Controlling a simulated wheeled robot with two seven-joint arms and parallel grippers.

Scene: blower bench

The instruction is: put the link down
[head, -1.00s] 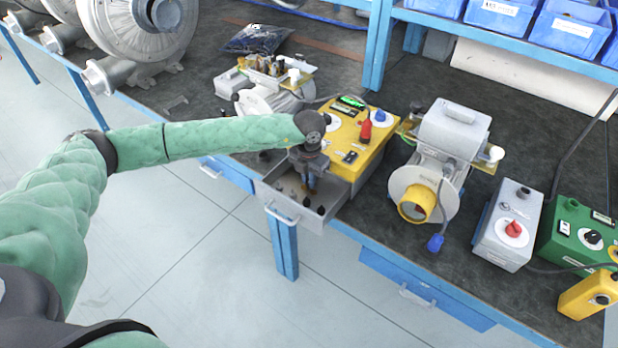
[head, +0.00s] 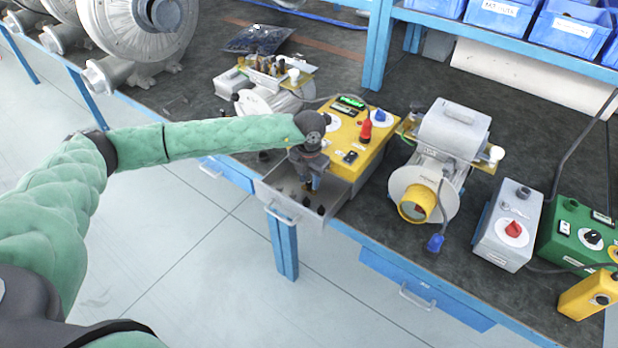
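My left gripper (head: 312,184) points down into an open grey drawer (head: 275,205) at the bench's front edge. Its fingertips are small and partly hidden by the wrist, so I cannot tell whether they are open or shut. I cannot make out the link clearly. Several small dark pieces (head: 306,205) lie in the drawer near the fingertips. My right gripper is not in view.
A yellow control box (head: 352,147) stands just behind the drawer. A blower with a yellow outlet ring (head: 417,204) stands to its right, with a blue plug (head: 435,243) hanging in front. Grey (head: 508,228) and green (head: 580,235) boxes stand farther right. Open floor lies in front.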

